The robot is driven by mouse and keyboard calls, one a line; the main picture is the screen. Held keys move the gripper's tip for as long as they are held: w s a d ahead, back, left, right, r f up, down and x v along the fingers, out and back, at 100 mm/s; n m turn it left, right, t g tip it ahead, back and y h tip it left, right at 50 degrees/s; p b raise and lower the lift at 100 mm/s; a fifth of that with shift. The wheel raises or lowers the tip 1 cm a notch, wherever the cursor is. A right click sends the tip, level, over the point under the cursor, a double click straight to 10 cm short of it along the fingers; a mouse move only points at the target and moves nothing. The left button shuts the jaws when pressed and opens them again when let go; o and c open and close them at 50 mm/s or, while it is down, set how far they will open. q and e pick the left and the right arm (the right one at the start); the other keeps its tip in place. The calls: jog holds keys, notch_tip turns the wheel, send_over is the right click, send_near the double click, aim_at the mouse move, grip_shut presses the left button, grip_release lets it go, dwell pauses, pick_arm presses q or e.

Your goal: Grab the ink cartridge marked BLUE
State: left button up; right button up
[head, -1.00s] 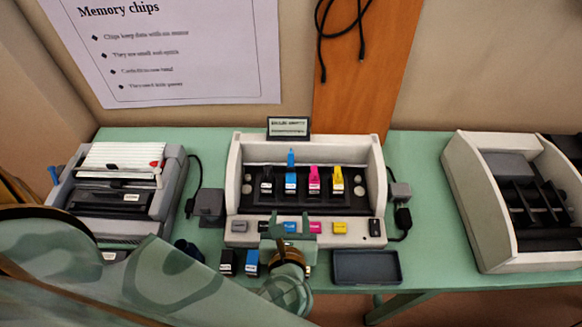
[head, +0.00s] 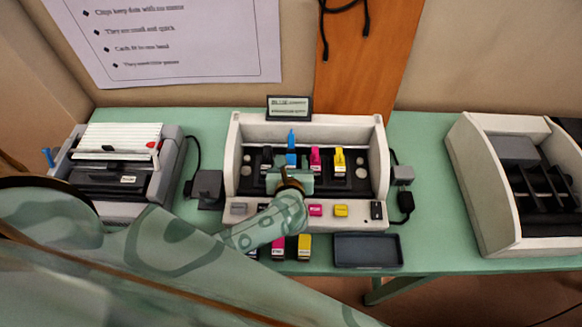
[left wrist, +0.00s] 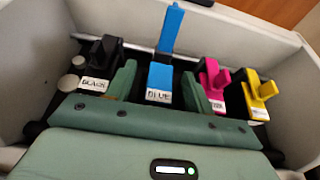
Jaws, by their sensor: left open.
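The blue ink cartridge (left wrist: 160,82) stands in the printer's carriage, with its label reading BLUE and a raised blue tab behind. It also shows in the head view (head: 291,159), its lower part hidden by my gripper. My left gripper (left wrist: 158,88) is open, with one green finger on each side of the blue cartridge; I cannot tell whether they touch it. It also shows in the head view (head: 290,180) over the carriage. The black cartridge (left wrist: 101,62) is to its left, the magenta (left wrist: 213,85) and yellow (left wrist: 258,92) ones to its right. My right gripper is not in view.
The white printer housing (head: 233,170) has walls around the carriage. Spare cartridges (head: 304,246) and a dark empty tray (head: 367,250) lie in front. Another machine (head: 127,163) stands left and an open grey unit (head: 482,195) stands right. Cables run beside the printer.

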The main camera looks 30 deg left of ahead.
pick_arm(q)
jog(key=x, duration=0.2)
jog(key=shift+w+a+f, duration=0.1)
jog(key=shift+w+f, duration=0.1)
jog(key=shift+w, duration=0.05)
jog(key=shift+s, duration=0.1)
jog(key=shift+c, duration=0.3)
jog(key=c, duration=1)
jog(key=shift+r, duration=0.1)
